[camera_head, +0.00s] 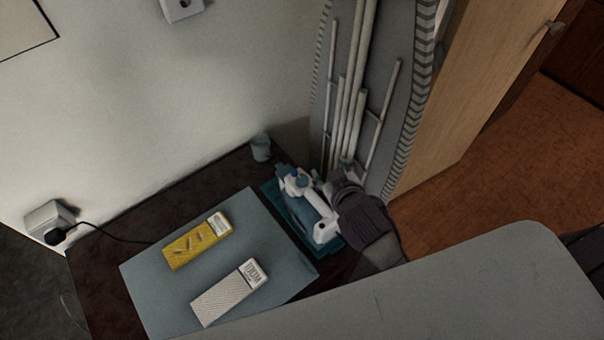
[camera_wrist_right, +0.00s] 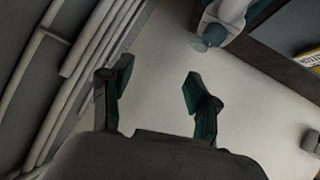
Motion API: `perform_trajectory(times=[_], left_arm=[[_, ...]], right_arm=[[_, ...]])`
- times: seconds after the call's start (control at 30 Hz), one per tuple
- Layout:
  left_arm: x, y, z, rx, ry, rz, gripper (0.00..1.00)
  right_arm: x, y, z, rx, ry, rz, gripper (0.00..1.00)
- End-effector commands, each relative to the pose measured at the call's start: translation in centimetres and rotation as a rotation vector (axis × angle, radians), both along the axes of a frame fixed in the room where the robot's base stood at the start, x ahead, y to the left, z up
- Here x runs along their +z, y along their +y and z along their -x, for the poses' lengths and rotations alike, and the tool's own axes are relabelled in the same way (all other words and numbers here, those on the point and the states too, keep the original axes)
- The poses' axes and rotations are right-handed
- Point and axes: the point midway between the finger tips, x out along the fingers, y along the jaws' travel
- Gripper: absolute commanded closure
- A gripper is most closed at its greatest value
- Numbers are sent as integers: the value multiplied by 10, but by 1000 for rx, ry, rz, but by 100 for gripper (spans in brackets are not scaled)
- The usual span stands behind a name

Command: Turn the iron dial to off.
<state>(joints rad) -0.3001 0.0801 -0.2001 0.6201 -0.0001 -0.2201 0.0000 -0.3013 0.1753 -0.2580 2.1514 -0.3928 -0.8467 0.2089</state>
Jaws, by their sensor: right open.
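The iron (camera_head: 320,226) is white and blue and rests on a teal base at the right end of the dark table. A small round blue part shows on its upper side; I cannot tell whether it is the dial or how it is set. My right gripper (camera_head: 345,172) is just right of the iron, its dark body partly covering that side. In the right wrist view its two fingers (camera_wrist_right: 157,88) are apart with nothing between them. A white and blue part, likely of the iron (camera_wrist_right: 228,14), shows at the top there, away from the fingertips. My left gripper is not seen.
An ironing board (camera_head: 392,108) leans upright behind the gripper, beside a wooden door (camera_head: 490,75). A blue-grey mat (camera_head: 150,280) holds a yellow box (camera_head: 185,250) and a whitish box (camera_head: 228,294). A small cup (camera_head: 261,148) stands near the wall. A black cord runs from the wall socket (camera_head: 48,218).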

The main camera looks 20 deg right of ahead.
Motion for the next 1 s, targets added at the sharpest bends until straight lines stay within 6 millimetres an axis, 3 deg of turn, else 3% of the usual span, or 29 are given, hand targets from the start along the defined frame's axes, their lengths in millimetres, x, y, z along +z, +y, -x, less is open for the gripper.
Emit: perform_trajectory(times=[0.1,0.2,0.3,0.43,0.53,0.6,0.7,0.77,0.83,0.9,1.0], left_arm=[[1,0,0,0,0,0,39],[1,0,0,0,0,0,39],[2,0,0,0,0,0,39],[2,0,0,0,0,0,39],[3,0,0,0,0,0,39],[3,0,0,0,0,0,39],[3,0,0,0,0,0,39],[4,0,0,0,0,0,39],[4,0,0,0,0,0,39],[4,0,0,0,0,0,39],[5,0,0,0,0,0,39]], right_arm=[[60,23,-46,97,-279,54,39],[124,62,-74,252,-556,110,39],[180,116,-79,481,-815,181,39],[214,191,-60,858,-1047,300,39],[205,236,-36,1191,-1117,419,39],[183,256,-22,1432,-1099,518,39],[137,260,-11,1765,-963,682,39],[108,248,-11,1941,-815,789,39],[77,220,-18,2107,-589,916,39],[54,182,-30,2215,-326,1031,39],[42,126,-46,2272,35,1155,39]])
